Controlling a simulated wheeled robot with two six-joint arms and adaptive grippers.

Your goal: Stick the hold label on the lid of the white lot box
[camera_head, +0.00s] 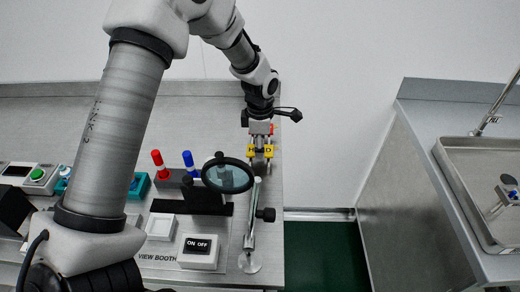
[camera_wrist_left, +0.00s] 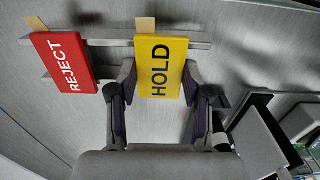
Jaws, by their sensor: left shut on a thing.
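The yellow hold label (camera_head: 269,151) is at the right edge of the bench, with my left gripper (camera_head: 260,148) over its middle. In the left wrist view, the yellow block marked HOLD (camera_wrist_left: 161,66) sits between the two fingers of my left gripper (camera_wrist_left: 158,78), which is shut on it. A tan tab sticks out behind the label. A low white square box (camera_head: 160,227), possibly the lot box, stands on the bench near the front; its lid cannot be told clearly. My right gripper is not in view.
A red REJECT block (camera_wrist_left: 64,62) is beside the hold label, by a metal rail (camera_wrist_left: 110,42). A magnifier (camera_head: 228,176) on a stand, red and blue markers in a dark holder (camera_head: 172,178) and an ON/OFF switch box (camera_head: 199,252) crowd the bench front. A sink (camera_head: 480,165) stands right.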

